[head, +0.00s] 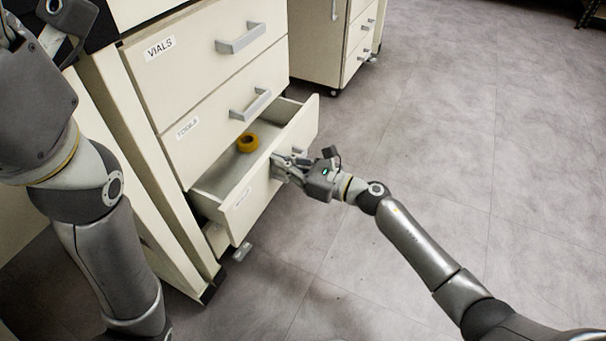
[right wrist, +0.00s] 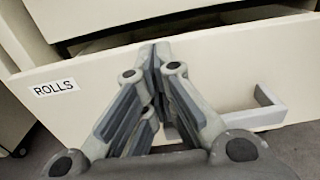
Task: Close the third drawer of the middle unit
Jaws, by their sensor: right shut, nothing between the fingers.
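The third drawer (head: 236,211) of the near unit is pulled partly out, below two shut drawers. A yellow-brown roll (head: 247,143) lies inside it. My right gripper (head: 277,165) is at the outer face of this drawer, fingers pointing at it. In the right wrist view the gripper (right wrist: 157,52) is shut and empty in front of the drawer front (right wrist: 108,93), left of its grey handle (right wrist: 262,110). The label there reads ROLLS. Whether the fingertips touch the front I cannot tell. My left arm shows at the left of the head view; its gripper is not clearly visible.
Above are the shut VIALS drawer (head: 205,50) and a second shut drawer (head: 225,105), each with a grey handle. Another drawer unit (head: 345,42) stands behind. The grey floor (head: 440,130) to the right is clear.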

